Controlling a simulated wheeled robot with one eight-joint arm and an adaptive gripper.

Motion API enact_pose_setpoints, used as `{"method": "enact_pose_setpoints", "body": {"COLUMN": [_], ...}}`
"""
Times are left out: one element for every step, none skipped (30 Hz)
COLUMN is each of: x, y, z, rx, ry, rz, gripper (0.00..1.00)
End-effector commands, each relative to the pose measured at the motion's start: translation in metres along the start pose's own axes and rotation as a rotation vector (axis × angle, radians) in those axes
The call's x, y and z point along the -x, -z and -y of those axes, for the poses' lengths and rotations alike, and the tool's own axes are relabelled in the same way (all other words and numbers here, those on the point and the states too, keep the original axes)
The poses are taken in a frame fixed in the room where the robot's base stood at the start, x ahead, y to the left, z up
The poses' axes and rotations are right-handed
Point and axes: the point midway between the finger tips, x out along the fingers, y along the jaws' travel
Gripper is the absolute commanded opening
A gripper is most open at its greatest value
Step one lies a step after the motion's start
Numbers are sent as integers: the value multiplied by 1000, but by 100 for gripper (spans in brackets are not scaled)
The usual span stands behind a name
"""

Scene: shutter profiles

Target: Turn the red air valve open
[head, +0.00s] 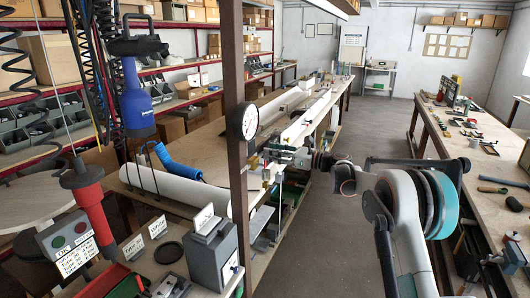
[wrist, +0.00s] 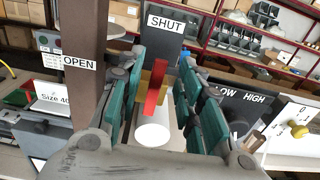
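The red valve handle (wrist: 155,95) is a flat red lever on a brass-coloured body (wrist: 146,80), seen in the wrist view. It stands roughly along the view, between the two teal-padded fingers of my gripper (wrist: 160,88). The gripper is open, with a gap on each side of the handle. A SHUT label (wrist: 166,23) is on the grey plate beyond it, and an OPEN label (wrist: 79,63) is on the post at left. In the head view my gripper (head: 284,160) is near the post and bench end; I cannot make out the valve there.
A brown post (wrist: 91,40) stands close left of my gripper. A LOW/HIGH panel (wrist: 240,106) is close at right. A white cylinder (wrist: 152,136) shows below the handle. In the head view, a dial gauge (head: 244,121) hangs on the post; the aisle floor (head: 367,125) is clear.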

Motion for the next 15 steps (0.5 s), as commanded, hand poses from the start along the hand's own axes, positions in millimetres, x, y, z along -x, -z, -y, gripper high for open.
{"method": "enact_pose_setpoints", "body": {"x": [-10, -14, -19, -22, -25, -29, -31, -33, -34, -35, -36, -37, -37, -37, -37], "y": [0, 0, 0, 0, 0, 0, 0, 0, 0, 0, 0, 0, 0, 0, 0], "z": [-1, -1, 0, 0, 0, 0, 0, 0, 0, 0, 0, 0, 0, 0, 0], "rx": [0, 0, 0, 0, 0, 0, 0, 0, 0, 0, 0, 0, 0, 0, 0], "ry": [-3, -3, -2, -1, -1, -1, -1, -2, -1, -1, -1, -1, -1, -1, -1], "rz": [0, 0, 0, 0, 0, 0, 0, 0, 0, 0, 0, 0, 0, 0, 0], "gripper": [33, 33, 33, 33, 33, 33, 33, 33, 33, 33, 33, 33, 33, 33, 33]}}
